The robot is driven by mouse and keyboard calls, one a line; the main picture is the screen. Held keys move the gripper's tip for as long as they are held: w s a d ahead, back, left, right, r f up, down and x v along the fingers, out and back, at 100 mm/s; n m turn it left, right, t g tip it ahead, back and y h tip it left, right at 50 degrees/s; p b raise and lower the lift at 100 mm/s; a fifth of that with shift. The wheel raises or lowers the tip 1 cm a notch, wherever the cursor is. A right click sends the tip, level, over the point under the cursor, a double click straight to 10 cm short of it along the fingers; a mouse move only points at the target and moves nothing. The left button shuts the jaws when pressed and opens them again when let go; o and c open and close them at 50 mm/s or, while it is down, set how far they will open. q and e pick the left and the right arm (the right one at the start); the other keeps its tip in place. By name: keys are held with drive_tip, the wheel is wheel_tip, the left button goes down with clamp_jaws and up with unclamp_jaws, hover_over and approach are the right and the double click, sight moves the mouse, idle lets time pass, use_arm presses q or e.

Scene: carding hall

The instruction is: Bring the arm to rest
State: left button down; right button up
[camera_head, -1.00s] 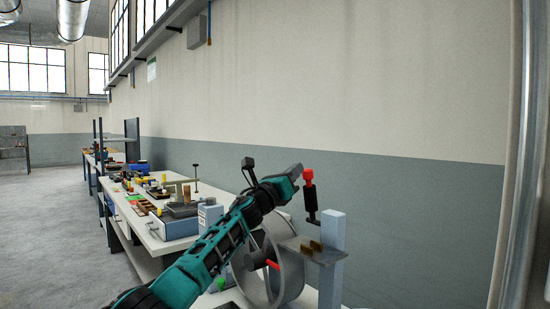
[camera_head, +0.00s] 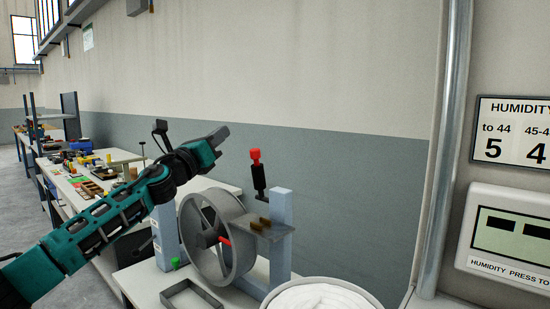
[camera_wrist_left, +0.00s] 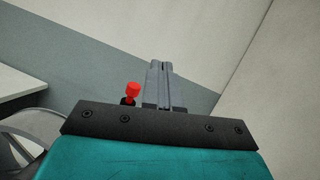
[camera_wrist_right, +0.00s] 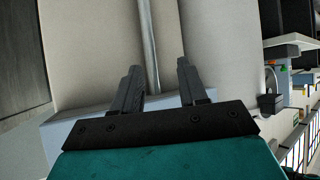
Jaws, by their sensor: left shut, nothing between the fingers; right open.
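My left arm reaches in from the left in the head view, and its gripper (camera_head: 218,136) is raised above the machine with the grey wheel. In the left wrist view the left gripper (camera_wrist_left: 160,66) has its fingers together with nothing between them. A red-topped black lever (camera_head: 257,172) stands to the right of the gripper, apart from it; its red knob also shows in the left wrist view (camera_wrist_left: 133,90). My right gripper (camera_wrist_right: 158,75) is open and empty in the right wrist view, facing a pale wall. It is not in the head view.
The grey wheel (camera_head: 243,236) and a blue-grey post (camera_head: 281,240) stand on a white table. A round tub of white material (camera_head: 322,297) is at the bottom. A humidity display (camera_head: 512,240) and a vertical pipe (camera_head: 441,150) are at right. A cluttered bench (camera_head: 62,176) is at left.

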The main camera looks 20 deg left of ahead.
use_arm(q)
drive_tip(key=s+d+f+n+g+y, duration=0.2)
drive_tip(key=s+d+f+n, duration=0.2)
drive_tip(key=f+n, duration=0.45)
drive_tip(key=s+d+f+n+g+y, duration=0.15)
drive_tip(key=s+d+f+n, duration=0.3)
drive_tip(key=f, duration=0.65)
drive_tip(key=s+d+f+n+g+y, duration=0.2)
drive_tip(key=s+d+f+n+g, duration=0.15)
drive_tip(key=f+n, duration=0.5)
drive_tip(key=s+d+f+n+g+h, duration=0.1)
drive_tip(key=s+f+n+g, duration=0.4)
drive_tip(key=s, duration=0.6)
drive_tip(key=s+f+n+g, duration=0.25)
drive_tip(key=s+f, duration=0.35)
drive_tip(key=s, duration=0.5)
drive_tip(key=s+d+f+n+g+h, duration=0.1)
drive_tip(key=s+f+n+g, duration=0.4)
drive_tip(key=s, duration=0.6)
drive_tip(key=w+d+f+m+t+h, duration=0.1)
drive_tip(key=w+d+f+t, duration=0.1)
drive_tip(key=w+f+t, duration=0.6)
drive_tip(key=shift+d+f, duration=0.4)
drive_tip(key=shift+f, duration=0.4)
drive_tip(key=shift+t, duration=0.25)
